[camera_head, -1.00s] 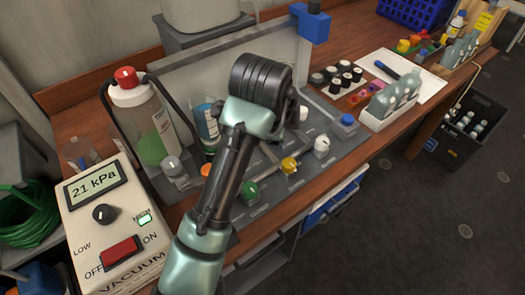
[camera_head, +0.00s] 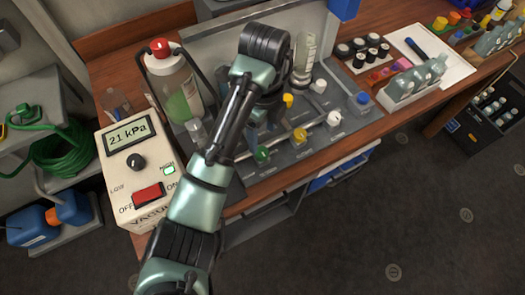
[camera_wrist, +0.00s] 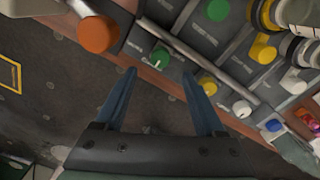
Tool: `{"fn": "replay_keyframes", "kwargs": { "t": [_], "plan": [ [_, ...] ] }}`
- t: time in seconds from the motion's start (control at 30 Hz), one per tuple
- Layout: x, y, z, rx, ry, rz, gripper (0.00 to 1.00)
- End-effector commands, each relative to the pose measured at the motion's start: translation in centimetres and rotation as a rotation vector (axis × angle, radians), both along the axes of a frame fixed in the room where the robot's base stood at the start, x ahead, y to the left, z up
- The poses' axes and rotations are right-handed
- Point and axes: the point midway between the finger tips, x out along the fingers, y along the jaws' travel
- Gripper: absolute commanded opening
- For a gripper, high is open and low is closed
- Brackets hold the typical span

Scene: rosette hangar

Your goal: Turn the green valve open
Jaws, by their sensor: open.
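My gripper (camera_wrist: 160,74) is open and empty. Its two blue fingers point toward the green knob, which appears between and just beyond the fingertips; contact cannot be told. In the head view my arm hides the gripper. A second green knob (camera_wrist: 218,10) shows farther back in the wrist view.
A yellow knob (camera_head: 299,134) and a white knob (camera_head: 334,118) continue the front row rightward. A red-capped bottle (camera_head: 170,85) and the vacuum box (camera_head: 130,165), reading 21 kPa, stand left. An orange round part (camera_wrist: 96,32) is close left of the gripper. Floor in front is clear.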

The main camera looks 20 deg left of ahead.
Motion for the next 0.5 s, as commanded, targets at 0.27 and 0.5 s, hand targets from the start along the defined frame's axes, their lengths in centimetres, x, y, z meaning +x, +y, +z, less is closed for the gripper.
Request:
{"fn": "replay_keyframes", "kwargs": {
  "t": [0.27, 0.5],
  "plan": [
    [-0.1, -0.1, -5.3, -0.001, -0.002, 0.000, 0.72],
    [-0.1, 0.1, -7.0, 0.001, -0.001, 0.000, 0.72]
  ]
}}
